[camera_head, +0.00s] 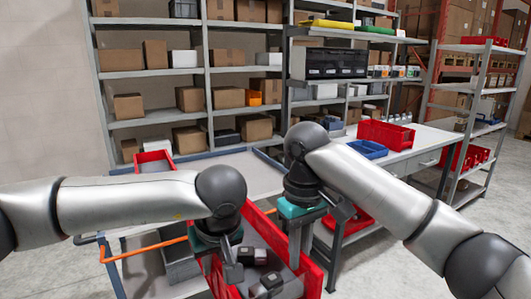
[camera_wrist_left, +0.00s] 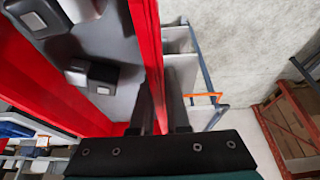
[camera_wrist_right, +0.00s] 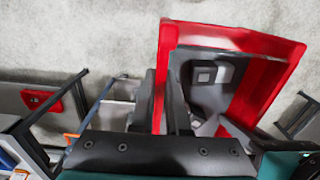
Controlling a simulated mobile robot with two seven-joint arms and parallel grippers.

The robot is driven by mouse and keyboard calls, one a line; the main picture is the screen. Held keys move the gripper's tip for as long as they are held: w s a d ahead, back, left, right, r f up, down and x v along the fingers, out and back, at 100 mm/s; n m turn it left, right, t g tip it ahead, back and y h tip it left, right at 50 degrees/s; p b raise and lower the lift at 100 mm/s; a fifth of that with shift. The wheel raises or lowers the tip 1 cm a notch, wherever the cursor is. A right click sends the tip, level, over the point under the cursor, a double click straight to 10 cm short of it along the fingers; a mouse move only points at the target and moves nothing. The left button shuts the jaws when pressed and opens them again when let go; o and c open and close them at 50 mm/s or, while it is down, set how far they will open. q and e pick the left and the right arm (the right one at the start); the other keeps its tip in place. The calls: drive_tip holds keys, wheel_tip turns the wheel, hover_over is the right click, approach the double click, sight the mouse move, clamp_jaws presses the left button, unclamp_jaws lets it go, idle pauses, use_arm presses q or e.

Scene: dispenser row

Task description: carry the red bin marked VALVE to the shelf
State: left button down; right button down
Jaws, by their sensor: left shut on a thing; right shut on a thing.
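A large red bin (camera_head: 313,278) with a grey inside is held between my two grippers, low in front of me. Several dark blocks with grey faces (camera_head: 255,257) lie in it. My left gripper (camera_head: 231,268) is shut on one wall of the bin, and the red wall (camera_wrist_left: 154,70) runs between its fingers in the left wrist view. My right gripper (camera_head: 300,240) is shut on another wall, which shows between its fingers in the right wrist view (camera_wrist_right: 161,80). No VALVE marking is readable. The grey shelf rack (camera_head: 207,72) stands behind, with cartons on it.
A cart with an orange handle (camera_head: 150,248) stands close behind the bin at the left. The workbench at right holds a blue tray (camera_head: 367,149) and a red bin (camera_head: 385,134). Open floor (camera_head: 405,262) shows at right.

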drive_tip(key=shift+f, duration=0.1)
use_arm(q)
drive_tip(key=shift+w, duration=0.1)
